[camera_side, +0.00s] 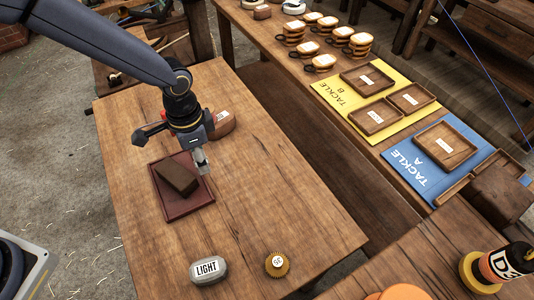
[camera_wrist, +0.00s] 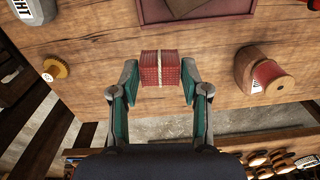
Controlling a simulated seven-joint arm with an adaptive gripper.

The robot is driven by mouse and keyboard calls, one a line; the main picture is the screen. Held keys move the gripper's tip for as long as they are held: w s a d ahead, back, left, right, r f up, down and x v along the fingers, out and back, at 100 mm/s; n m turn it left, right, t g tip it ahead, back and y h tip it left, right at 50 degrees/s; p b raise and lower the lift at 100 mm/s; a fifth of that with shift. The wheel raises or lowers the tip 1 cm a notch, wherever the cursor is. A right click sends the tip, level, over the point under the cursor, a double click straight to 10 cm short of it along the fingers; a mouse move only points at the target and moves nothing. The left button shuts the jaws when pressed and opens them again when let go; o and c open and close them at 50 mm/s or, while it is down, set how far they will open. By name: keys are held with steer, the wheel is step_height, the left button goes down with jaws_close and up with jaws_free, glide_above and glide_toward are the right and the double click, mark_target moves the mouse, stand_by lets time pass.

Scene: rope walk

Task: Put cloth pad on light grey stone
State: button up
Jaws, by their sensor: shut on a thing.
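The cloth pad (camera_wrist: 160,69) is a red, block-shaped bundle with a pale band around its middle, seen in the wrist view. My gripper (camera_wrist: 160,72) is shut on it, one finger at each side. In the side view my gripper (camera_side: 201,165) is above the table, just right of the dark red tray, and the pad is hard to make out. The light grey stone (camera_side: 208,268) is a rounded block marked LIGHT, near the table's front edge. Part of it also shows at the top left of the wrist view (camera_wrist: 38,8).
The dark red tray (camera_side: 187,206) holds a brown block (camera_side: 177,179). A brass-coloured round weight (camera_side: 277,264) stands right of the stone. A labelled wooden piece (camera_side: 222,123) is behind my gripper. The table's middle right is clear. A bench with wooden trays (camera_side: 367,79) runs along the right.

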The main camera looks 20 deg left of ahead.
steer(key=shift+s+f+m, duration=0.15)
steer(key=shift+s+m, duration=0.3)
steer(key=shift+m, duration=0.15)
steer(key=s+d+m, duration=0.4)
steer(key=s+m, duration=0.4)
steer(key=m, duration=0.7)
glide_above(207, 269)
steer(key=shift+m, duration=0.3)
step_height(207, 269, down, 7)
steer(key=shift+f, duration=0.1)
steer(key=shift+f, duration=0.1)
steer(key=o, duration=0.9)
steer(key=shift+f, duration=0.1)
steer(key=shift+o, duration=0.2)
